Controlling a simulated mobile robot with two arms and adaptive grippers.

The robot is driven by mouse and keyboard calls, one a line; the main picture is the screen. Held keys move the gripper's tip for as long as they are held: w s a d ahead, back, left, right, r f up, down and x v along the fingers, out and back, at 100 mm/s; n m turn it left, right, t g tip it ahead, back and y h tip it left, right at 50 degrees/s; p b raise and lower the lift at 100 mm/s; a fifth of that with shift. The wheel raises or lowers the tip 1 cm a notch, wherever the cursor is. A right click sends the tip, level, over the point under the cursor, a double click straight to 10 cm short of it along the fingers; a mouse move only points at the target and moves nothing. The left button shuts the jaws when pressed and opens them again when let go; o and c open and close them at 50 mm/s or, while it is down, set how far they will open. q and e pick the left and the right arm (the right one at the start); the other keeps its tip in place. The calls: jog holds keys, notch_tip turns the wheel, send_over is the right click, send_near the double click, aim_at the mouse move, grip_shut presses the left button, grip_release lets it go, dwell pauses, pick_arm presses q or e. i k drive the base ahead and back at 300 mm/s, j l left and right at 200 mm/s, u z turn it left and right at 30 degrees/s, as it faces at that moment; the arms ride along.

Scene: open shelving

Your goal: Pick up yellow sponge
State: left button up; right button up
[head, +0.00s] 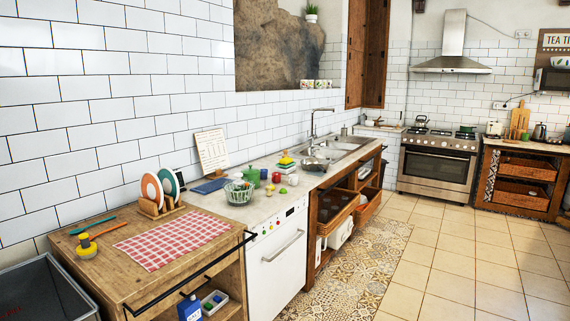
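A small yellow block (286,160), which looks like a sponge, lies on top of something green on the counter just left of the sink. It is small in the head view, so its exact shape is hard to tell. A second yellow item (85,241), rounded with a dark part, stands on the wooden table at the near left; it looks more like a scrubbing brush than a sponge. Neither of my grippers is in view.
The counter (262,204) holds a green bowl (238,192), a green pot (252,177) and small red items near the sink (347,146). A dish rack with plates (160,191) and a checked cloth (172,239) are on the wooden table. The tiled floor (450,260) is clear.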

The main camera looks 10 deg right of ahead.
aim_at(286, 162)
jog(key=i+l+z, duration=0.25)
jog(key=i+l, duration=0.15)
jog(key=i, duration=0.15)
jog(key=i+l+z, duration=0.3)
jog(key=i, duration=0.25)
jog(key=i+l+z, duration=0.25)
jog(key=i, duration=0.35)
jog(key=i+z, duration=0.25)
jog(key=i, duration=0.3)
jog(key=i+l+u, duration=0.1)
jog(key=i+u, duration=0.25)
jog(key=i, duration=0.15)
jog(key=i+l+u, duration=0.2)
jog(key=i+u, duration=0.2)
jog(key=i+l+u, duration=0.35)
jog(key=i, duration=0.15)
